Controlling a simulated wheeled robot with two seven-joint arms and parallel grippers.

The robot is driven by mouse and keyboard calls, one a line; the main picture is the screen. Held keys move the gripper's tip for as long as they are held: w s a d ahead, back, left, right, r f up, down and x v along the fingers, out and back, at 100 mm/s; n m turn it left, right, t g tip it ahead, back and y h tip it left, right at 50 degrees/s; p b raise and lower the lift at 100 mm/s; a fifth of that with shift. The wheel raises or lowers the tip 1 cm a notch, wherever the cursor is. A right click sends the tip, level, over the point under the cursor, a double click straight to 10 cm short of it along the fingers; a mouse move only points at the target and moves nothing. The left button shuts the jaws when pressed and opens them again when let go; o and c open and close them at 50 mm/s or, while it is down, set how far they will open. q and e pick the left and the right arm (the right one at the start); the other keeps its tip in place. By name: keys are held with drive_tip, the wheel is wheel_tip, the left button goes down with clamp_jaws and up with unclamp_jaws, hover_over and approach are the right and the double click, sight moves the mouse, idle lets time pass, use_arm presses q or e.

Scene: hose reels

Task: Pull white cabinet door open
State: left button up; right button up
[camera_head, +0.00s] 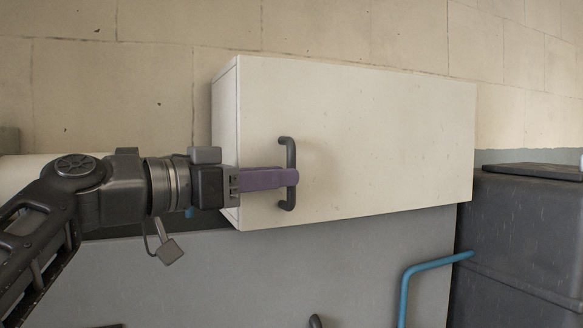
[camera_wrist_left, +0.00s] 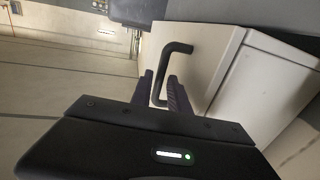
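The white cabinet (camera_head: 385,135) is mounted on the tiled wall in the head view, and its front door looks shut. A dark bent-bar handle (camera_head: 287,148) stands near the door's left edge. My left gripper (camera_head: 290,178) reaches in from the left, its purple fingers at the handle's middle and covering part of it. In the left wrist view, the handle (camera_wrist_left: 178,48) passes between the two fingers of my left gripper (camera_wrist_left: 161,78). The fingers are apart, with some gap beside the bar. The cabinet door also shows there (camera_wrist_left: 208,60). My right gripper is not in view.
A dark grey bin or box (camera_head: 520,235) stands at the lower right. A blue curved bar (camera_head: 405,285) rises beside it. A grey surface (camera_head: 270,270) lies below the cabinet. Bare tiled wall (camera_head: 350,30) surrounds the cabinet above.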

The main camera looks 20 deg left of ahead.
sight(291, 204)
use_arm(q)
drive_tip(key=shift+p+x, duration=0.4)
drive_tip(key=shift+x, duration=1.15)
drive_tip(key=shift+c, duration=0.3)
clamp_jaws()
